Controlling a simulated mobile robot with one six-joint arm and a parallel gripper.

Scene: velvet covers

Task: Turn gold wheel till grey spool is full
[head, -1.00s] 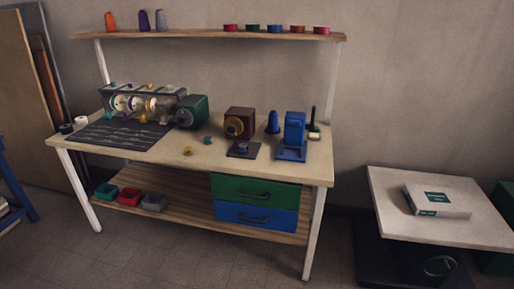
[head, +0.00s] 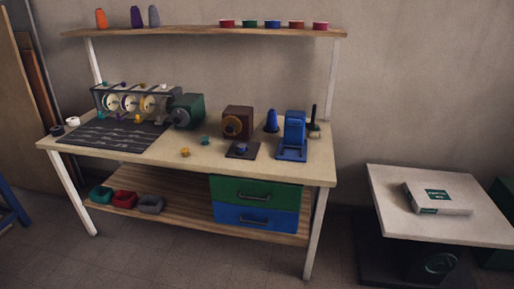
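A gold wheel (head: 232,127) is on the front of a brown box (head: 238,118) near the middle of the workbench. A winding machine with several pale discs (head: 130,103) in a dark frame and a green housing (head: 187,111) stands to its left. A grey cone-shaped spool (head: 154,16) stands on the upper shelf, beside a purple and an orange one. I cannot tell whether a grey spool sits in the winding machine, or how full any spool there is. My gripper is not in view.
The workbench (head: 205,167) also bears a dark mat (head: 114,135), a blue device (head: 292,136), a blue cone (head: 271,121) and small knobs. Drawers (head: 255,205) and bins (head: 125,200) are below. A white side table (head: 440,225) stands right. The floor in front is clear.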

